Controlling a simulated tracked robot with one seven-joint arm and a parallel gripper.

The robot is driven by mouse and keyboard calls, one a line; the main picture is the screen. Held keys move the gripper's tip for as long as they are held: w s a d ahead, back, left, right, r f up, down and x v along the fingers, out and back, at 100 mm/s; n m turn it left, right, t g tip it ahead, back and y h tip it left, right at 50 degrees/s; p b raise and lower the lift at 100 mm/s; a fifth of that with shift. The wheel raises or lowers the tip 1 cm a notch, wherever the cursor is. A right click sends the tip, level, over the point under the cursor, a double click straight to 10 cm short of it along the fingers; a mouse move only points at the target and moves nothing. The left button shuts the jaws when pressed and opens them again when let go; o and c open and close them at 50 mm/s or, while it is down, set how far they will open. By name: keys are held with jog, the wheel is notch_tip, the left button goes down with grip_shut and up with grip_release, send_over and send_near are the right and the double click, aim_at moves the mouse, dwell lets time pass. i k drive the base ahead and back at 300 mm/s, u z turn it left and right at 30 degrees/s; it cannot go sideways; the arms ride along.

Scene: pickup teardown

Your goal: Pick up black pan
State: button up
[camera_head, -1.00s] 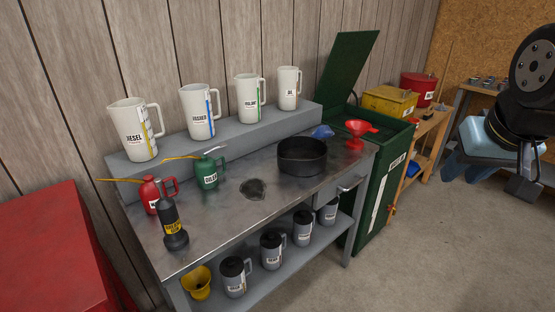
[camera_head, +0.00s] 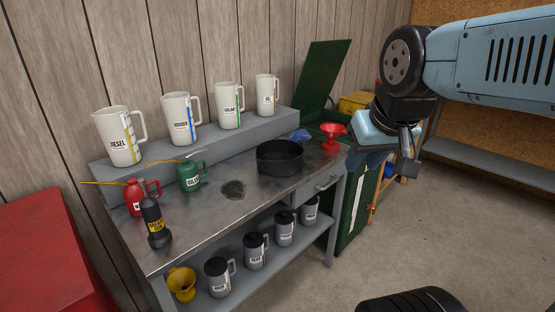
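The black pan (camera_head: 280,160) is a round, deep, dark pan on the metal workbench (camera_head: 215,215), right of the middle of its top. It stands upright and nothing touches it from above. My gripper (camera_head: 370,158) hangs to the right of the pan, past the bench's right end, apart from it. The arm comes in from the upper right. The gripper's fingers are small and partly hidden by its light blue body, so I cannot tell whether they are open.
A red funnel (camera_head: 333,132) and blue cloth (camera_head: 300,135) lie right of the pan. White jugs (camera_head: 182,118) stand on the raised shelf behind. Red (camera_head: 135,197) and green (camera_head: 190,177) oil cans and a dark bottle (camera_head: 155,222) stand left. A green bin (camera_head: 350,205) adjoins the bench.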

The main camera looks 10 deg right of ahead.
aim_at(279, 158)
jog(key=u, duration=0.05)
jog(key=i, duration=1)
jog(key=z, duration=0.05)
